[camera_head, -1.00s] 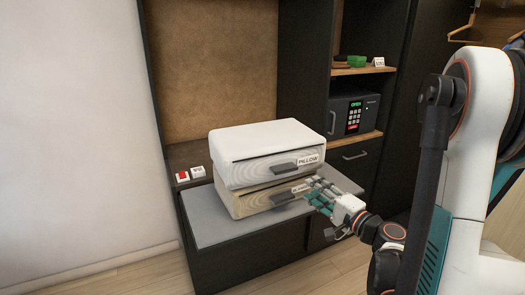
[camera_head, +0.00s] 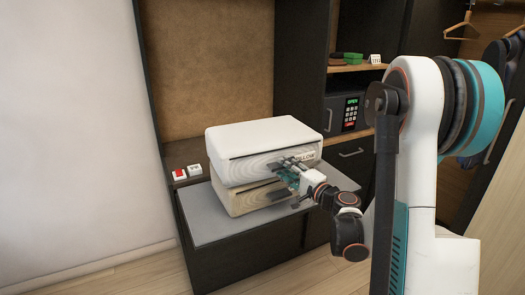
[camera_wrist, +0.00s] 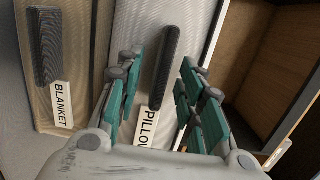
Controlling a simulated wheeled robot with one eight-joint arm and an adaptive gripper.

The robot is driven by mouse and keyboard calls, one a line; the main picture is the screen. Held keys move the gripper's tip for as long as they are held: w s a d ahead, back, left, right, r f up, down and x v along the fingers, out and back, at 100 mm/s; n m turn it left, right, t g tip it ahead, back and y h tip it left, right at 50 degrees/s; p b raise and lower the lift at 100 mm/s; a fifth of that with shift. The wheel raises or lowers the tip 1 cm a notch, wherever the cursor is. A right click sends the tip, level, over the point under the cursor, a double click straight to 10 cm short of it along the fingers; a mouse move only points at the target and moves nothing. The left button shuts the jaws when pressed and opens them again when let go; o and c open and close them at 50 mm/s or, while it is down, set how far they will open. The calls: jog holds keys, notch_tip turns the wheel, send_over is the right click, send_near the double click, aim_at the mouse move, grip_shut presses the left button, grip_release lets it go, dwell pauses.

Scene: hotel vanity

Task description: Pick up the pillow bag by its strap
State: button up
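The white pillow bag (camera_head: 262,140) lies on top of the blanket bag (camera_head: 240,198) on the grey bench top. Its dark strap (camera_wrist: 167,68) stands out from the bag's front face in the wrist view, above the PILLOW label (camera_wrist: 147,128). My gripper (camera_head: 287,172) is at the front of the pillow bag in the head view and partly hides the strap and label. In the wrist view my gripper (camera_wrist: 160,72) is open, with its green-padded fingers on either side of the strap and gaps on both sides. I cannot tell how deep the strap lies between them.
The blanket bag's own dark strap (camera_wrist: 46,46) and label (camera_wrist: 62,104) are left of my fingers in the wrist view. A small red-and-white box (camera_head: 179,174) and a white card (camera_head: 195,169) stand left of the bags. A safe (camera_head: 345,112) is in the right-hand cabinet.

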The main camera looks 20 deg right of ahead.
jog(key=shift+w+a, duration=0.1)
jog(key=shift+w, duration=0.4)
grip_shut()
jog(key=shift+r, duration=0.1)
